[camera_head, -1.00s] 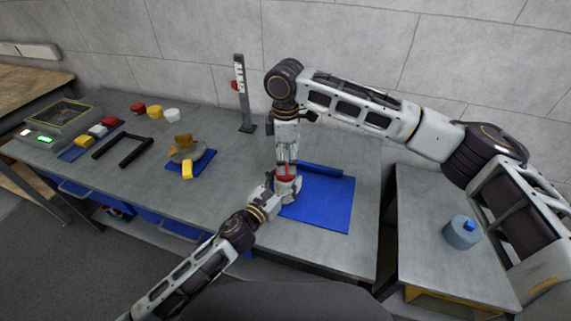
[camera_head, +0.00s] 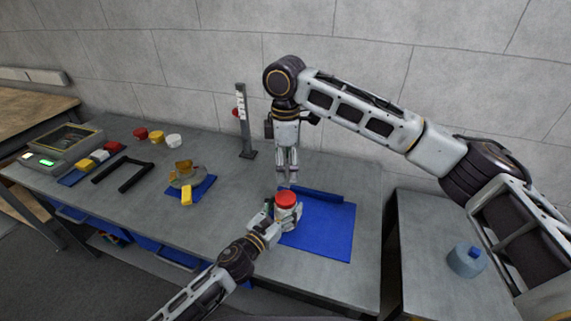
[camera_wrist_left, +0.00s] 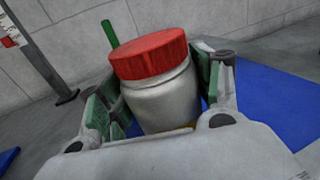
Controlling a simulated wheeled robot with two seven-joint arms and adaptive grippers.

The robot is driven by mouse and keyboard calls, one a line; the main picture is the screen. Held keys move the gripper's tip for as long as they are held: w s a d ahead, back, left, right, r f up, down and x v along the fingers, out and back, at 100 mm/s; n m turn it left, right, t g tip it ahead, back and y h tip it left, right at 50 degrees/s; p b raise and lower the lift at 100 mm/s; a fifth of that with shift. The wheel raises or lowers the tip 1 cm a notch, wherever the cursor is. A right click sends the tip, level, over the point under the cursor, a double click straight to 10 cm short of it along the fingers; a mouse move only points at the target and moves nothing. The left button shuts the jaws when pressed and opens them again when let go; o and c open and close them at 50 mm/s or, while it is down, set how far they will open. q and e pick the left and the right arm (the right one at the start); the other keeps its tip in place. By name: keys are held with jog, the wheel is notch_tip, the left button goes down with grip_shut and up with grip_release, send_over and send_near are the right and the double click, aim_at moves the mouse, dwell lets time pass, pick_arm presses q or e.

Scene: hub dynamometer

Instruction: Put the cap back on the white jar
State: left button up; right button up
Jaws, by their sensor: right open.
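The white jar (camera_head: 287,216) stands upright at the left edge of a blue mat (camera_head: 325,232). In the left wrist view the jar (camera_wrist_left: 165,100) fills the middle. The red cap (camera_head: 286,198) sits on the jar's mouth; it also shows in the left wrist view (camera_wrist_left: 150,55), looking level with the jar. How tightly it is screwed on cannot be told. My left gripper (camera_head: 283,219) is shut on the jar's body, its green pads on both sides. My right gripper (camera_head: 287,182) is open and empty, pointing down just above the cap.
To the left lie a yellow block (camera_head: 186,198), a black frame (camera_head: 122,174), red, yellow and white caps, and a scale (camera_head: 62,150). A vertical ruler stand (camera_head: 245,125) rises behind. The mat's front is clear.

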pick_arm(q)
jog(key=o, duration=0.3)
jog(key=shift+o, duration=0.2)
jog(key=shift+s+a, duration=0.1)
jog(key=shift+v, duration=5.9)
